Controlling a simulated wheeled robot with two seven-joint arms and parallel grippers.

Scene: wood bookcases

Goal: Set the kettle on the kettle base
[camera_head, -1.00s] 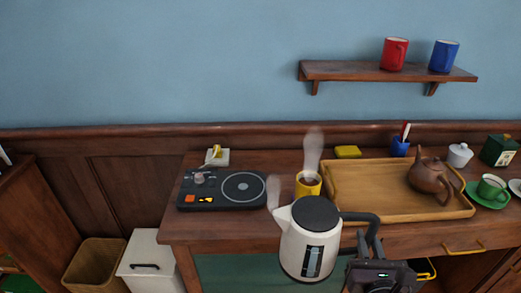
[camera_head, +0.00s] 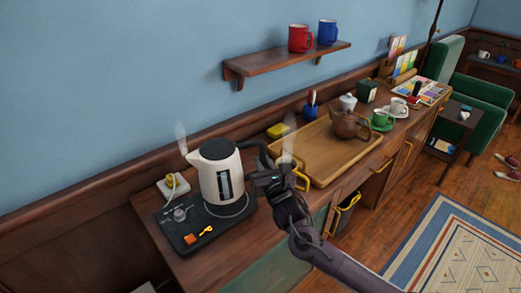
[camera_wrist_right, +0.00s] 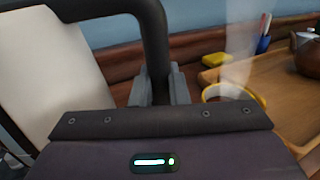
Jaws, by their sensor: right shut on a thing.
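The cream kettle (camera_head: 222,183) with a black lid is upright over the round plate of the black kettle base (camera_head: 184,236), steaming at its spout. The plate's bright rim shows around the kettle's lower right side. I cannot tell whether the kettle's bottom touches the plate. My right gripper (camera_head: 263,180) is shut on the kettle's dark handle, to the right of the body. In the right wrist view the fingers (camera_wrist_right: 160,88) close on the handle (camera_wrist_right: 155,45), with the kettle body (camera_wrist_right: 50,75) at left. My left gripper is not in view.
A yellow mug (camera_head: 302,180), partly hidden by my right gripper, steams just right of it. A wooden tray (camera_head: 322,165) with a brown teapot (camera_head: 350,124) lies farther right. A white socket box with a yellow plug (camera_head: 172,185) is behind the base. Small items lie on the base's front.

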